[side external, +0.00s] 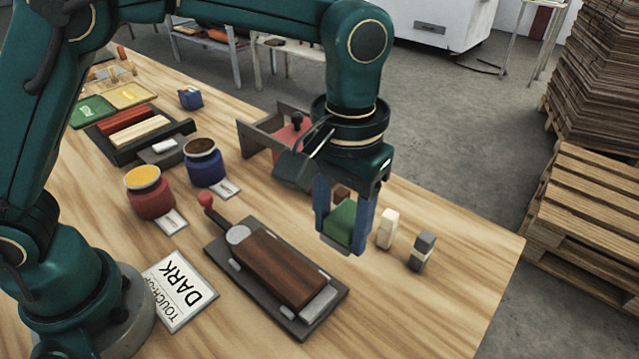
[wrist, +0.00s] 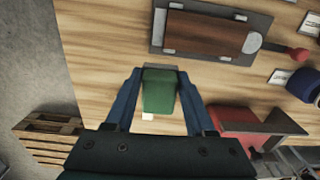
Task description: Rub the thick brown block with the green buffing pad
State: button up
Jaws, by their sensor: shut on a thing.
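The thick brown block (side external: 280,264) lies clamped lengthwise in a dark grey fixture (side external: 222,252) on the table. It also shows at the top of the wrist view (wrist: 205,36). My gripper (side external: 344,228) is shut on the green buffing pad (side external: 342,221) and holds it to the right of the block, apart from it. In the wrist view the green pad (wrist: 159,92) sits between my blue fingers. Whether the pad touches the table is hard to tell.
A white-cream piece (side external: 388,229) and a grey-and-white piece (side external: 421,251) stand right of my gripper. A red-handled lever (side external: 206,200) juts from the fixture. Red (side external: 150,196) and blue (side external: 204,165) jars stand behind it. A "DARK" card (side external: 180,289) lies at left. The front right table is clear.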

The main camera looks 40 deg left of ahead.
jog(key=s+a, duration=0.5)
jog(key=s, duration=0.1)
send_over(278, 278)
jog(key=shift+d+f, duration=0.1)
jog(key=shift+f, duration=2.25)
notch_tip(278, 278, down, 2)
jog(key=shift+f, duration=0.1)
jog(key=shift+a, duration=0.9)
jog(key=shift+c, duration=0.6)
jog(key=shift+a, duration=1.15)
jog(key=shift+d, duration=1.9)
jog(key=shift+w+d+r, duration=0.1)
jog(key=shift+d+r, duration=0.1)
jog(key=shift+r, duration=0.05)
notch_tip(278, 278, up, 8)
jog(key=shift+f, duration=0.3)
